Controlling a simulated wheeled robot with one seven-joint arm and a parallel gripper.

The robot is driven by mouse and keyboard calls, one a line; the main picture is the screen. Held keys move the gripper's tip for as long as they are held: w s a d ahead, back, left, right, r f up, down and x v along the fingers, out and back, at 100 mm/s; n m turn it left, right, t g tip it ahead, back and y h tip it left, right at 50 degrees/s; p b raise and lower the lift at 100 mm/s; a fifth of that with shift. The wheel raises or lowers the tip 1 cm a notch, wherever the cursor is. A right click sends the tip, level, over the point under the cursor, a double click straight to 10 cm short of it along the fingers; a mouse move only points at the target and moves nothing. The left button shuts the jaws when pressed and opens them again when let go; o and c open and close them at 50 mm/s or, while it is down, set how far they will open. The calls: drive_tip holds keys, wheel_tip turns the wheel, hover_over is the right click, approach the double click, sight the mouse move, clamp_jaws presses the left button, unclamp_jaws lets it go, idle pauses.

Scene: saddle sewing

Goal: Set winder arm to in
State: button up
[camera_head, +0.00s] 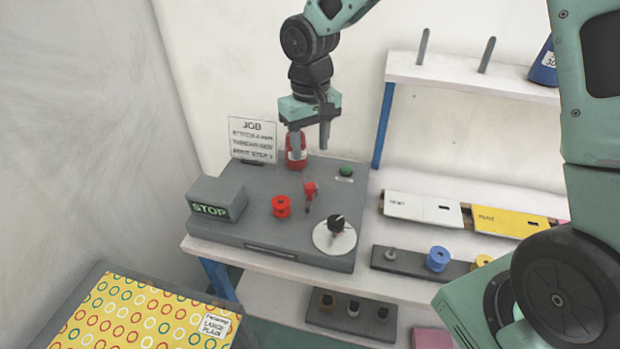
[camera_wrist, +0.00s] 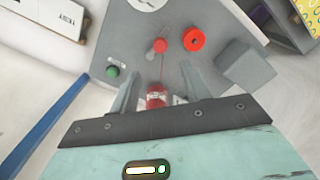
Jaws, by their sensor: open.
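A small red-tipped lever, which looks like the winder arm (camera_head: 310,189), stands on the grey machine top (camera_head: 255,228). The lever also shows in the wrist view (camera_wrist: 158,46), beside a red spool (camera_head: 281,206). I cannot read whether it is set in or out. My gripper (camera_head: 310,146) is open and empty, pointing down above the back of the machine, apart from the lever. In the wrist view, its fingers (camera_wrist: 160,88) frame a red thread cone (camera_wrist: 156,98). A thin red line runs from near the cone to the lever.
A white dial (camera_head: 322,240) with a black knob sits front right of the lever. A STOP box (camera_head: 215,201) stands left and a green button (camera_head: 345,171) back right. A JOB sign (camera_head: 252,138) stands behind. A shelf (camera_head: 472,78) on blue posts rises at right.

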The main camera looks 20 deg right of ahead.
sight(310, 185)
wheel_tip(310, 185, down, 11)
drive_tip(key=shift+f+p, duration=0.1)
drive_tip(key=shift+p, duration=0.55)
drive_tip(key=shift+c, duration=0.4)
clamp_jaws()
